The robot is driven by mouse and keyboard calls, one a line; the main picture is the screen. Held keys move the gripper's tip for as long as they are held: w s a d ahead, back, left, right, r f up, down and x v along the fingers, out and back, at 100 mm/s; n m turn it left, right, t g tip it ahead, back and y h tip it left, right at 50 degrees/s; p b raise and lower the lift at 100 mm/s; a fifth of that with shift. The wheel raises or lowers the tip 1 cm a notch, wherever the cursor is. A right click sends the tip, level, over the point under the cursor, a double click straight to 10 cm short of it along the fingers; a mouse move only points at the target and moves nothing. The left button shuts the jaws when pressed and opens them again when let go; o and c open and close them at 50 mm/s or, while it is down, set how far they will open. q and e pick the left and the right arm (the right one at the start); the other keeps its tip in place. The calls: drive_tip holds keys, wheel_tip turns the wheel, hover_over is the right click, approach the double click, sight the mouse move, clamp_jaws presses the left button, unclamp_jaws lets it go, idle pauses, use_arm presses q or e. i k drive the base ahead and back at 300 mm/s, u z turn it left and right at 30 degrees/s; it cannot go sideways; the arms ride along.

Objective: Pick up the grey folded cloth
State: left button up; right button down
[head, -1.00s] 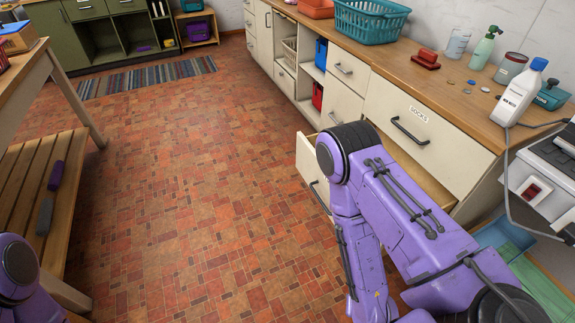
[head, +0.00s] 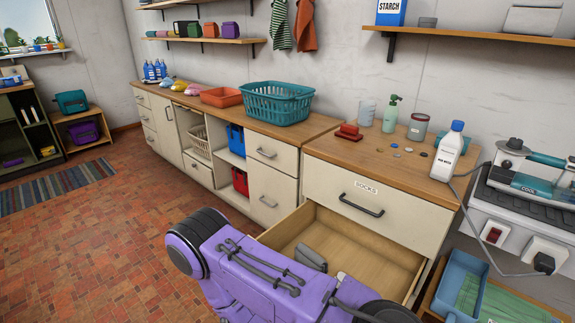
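A small grey item (head: 311,257) lies in the open lower drawer (head: 384,262) in the head view, partly hidden behind my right arm. I cannot tell for sure whether it is the folded cloth. A smaller pale piece shows just right of it, at the arm's edge. The drawer is pulled out below the closed drawer labelled SOCKS (head: 368,196). My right arm crosses in front of the drawer, and its gripper is out of sight. My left arm and gripper are not in view.
The wooden counter holds a teal basket (head: 277,102), a red brush-like item (head: 349,132), a green pump bottle (head: 390,114) and a white bottle (head: 449,151). An iron (head: 530,170) stands at right above a blue tub (head: 463,281).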

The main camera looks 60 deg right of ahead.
sight(304, 255)
drive_tip(key=i, duration=0.1)
drive_tip(key=z, duration=1.5)
